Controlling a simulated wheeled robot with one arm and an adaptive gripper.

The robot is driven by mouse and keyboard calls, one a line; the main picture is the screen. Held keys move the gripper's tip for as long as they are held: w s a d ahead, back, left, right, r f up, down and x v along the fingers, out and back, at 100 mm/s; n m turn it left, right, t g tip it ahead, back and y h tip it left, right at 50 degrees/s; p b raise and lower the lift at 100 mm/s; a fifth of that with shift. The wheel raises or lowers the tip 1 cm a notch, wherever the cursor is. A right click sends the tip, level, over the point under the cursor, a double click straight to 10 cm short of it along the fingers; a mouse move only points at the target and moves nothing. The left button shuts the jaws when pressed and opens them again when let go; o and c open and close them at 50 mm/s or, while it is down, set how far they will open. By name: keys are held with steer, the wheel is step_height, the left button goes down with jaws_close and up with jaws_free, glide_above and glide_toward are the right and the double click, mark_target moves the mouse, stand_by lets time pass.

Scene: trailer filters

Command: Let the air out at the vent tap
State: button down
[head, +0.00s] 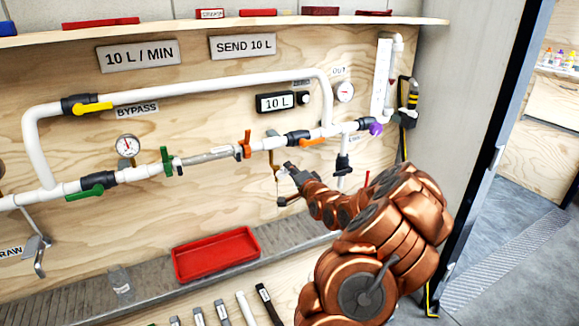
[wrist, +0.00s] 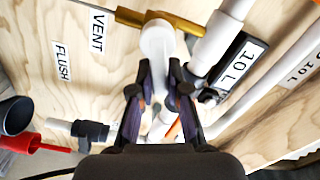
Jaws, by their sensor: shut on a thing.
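The vent tap is a small brass fitting (head: 272,148) hanging under the white pipe line, right of the orange-handled valve (head: 244,145). In the wrist view its brass arm (wrist: 192,24) runs beside the VENT label (wrist: 97,31), with a white rounded piece (wrist: 158,42) below it. My gripper (head: 287,168) reaches the tap from the lower right. In the wrist view the gripper (wrist: 160,72) has its dark fingers close on either side of the white piece, shut on it. The fingers and the pale parts between them hide the exact contact.
Above stand the 10 L display (head: 275,102) and a gauge (head: 345,92). More valves, with a green handle (head: 92,191) and a yellow handle (head: 92,107), line the pipes. A red tray (head: 215,254) lies on the ledge below. A FLUSH label (wrist: 62,62) shows in the wrist view.

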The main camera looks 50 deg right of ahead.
steer(key=shift+d+f+m, duration=0.1)
steer(key=shift+f+m, duration=0.25)
steer(key=shift+m, duration=0.7)
steer(key=shift+f+m, duration=0.35)
steer(key=shift+m, duration=0.7)
steer(key=shift+f, duration=0.1)
steer(key=c, duration=1.1)
jaws_free()
steer(key=shift+s, duration=0.1)
steer(key=shift+v, duration=5.95)
